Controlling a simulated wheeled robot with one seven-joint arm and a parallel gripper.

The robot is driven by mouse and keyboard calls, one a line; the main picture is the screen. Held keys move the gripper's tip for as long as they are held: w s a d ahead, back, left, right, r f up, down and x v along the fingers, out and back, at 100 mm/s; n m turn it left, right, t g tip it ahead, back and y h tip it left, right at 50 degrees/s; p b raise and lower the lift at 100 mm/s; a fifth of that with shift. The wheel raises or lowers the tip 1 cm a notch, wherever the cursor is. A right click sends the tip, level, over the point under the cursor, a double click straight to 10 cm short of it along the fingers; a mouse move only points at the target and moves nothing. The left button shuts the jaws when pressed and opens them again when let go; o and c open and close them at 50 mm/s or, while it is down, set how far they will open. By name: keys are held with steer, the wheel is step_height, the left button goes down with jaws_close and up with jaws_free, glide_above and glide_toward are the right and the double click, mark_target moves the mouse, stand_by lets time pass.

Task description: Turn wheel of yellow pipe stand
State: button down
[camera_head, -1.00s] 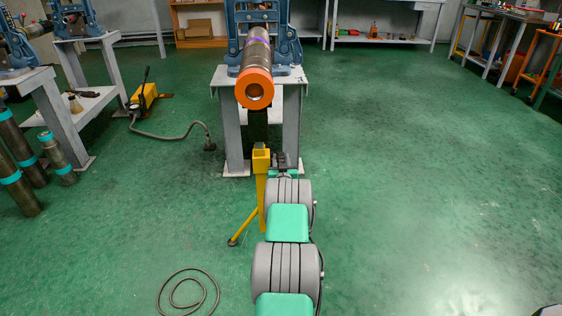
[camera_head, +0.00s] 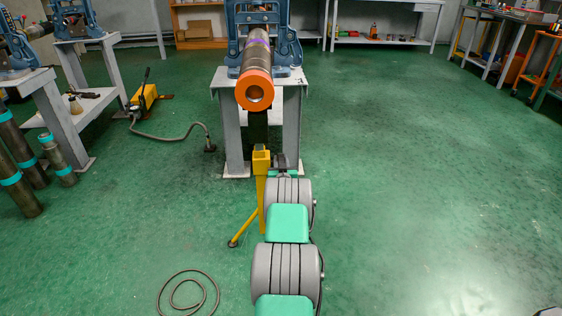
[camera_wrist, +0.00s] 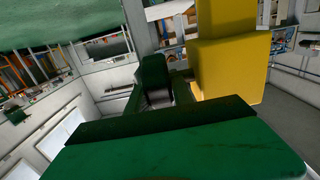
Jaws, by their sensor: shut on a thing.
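The yellow pipe stand (camera_head: 261,190) stands upright on the floor in front of the grey vise table, with a leg splayed to the left. Its yellow upper part fills the upper right of the wrist view (camera_wrist: 233,65). My gripper (camera_head: 280,163) is at the stand's right side, close below its top. In the wrist view, my dark green gripper (camera_wrist: 156,80) reaches up beside the yellow part. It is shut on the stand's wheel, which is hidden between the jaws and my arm. The pipe (camera_head: 257,75) with its orange end lies in the blue vise above and behind the stand.
The grey vise table (camera_head: 292,125) is just beyond the stand. A hose (camera_head: 170,136) runs across the floor from a yellow pump (camera_head: 146,95) at left. Upright pipes (camera_head: 57,160) stand at far left. The floor on the right is clear.

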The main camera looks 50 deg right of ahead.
mark_target(281, 158)
steer(key=shift+r+g+y, duration=0.2)
steer(key=shift+g+y, duration=0.1)
steer(key=shift+g, duration=0.1)
steer(key=g+y+p, duration=0.1)
steer(key=g+y, duration=0.1)
steer(key=shift+w+d+f+y, duration=0.1)
steer(key=shift+y, duration=0.2)
steer(key=g+y, duration=0.1)
steer(key=y, duration=0.1)
steer(key=g+y, duration=0.2)
steer(key=shift+w+d+f+g, duration=0.1)
steer(key=shift+f+g, duration=0.1)
steer(key=shift+g, duration=0.1)
steer(key=c, duration=1.4)
jaws_free()
steer(key=p+v, duration=0.2)
steer(key=v, duration=0.5)
steer(key=shift+r, duration=0.3)
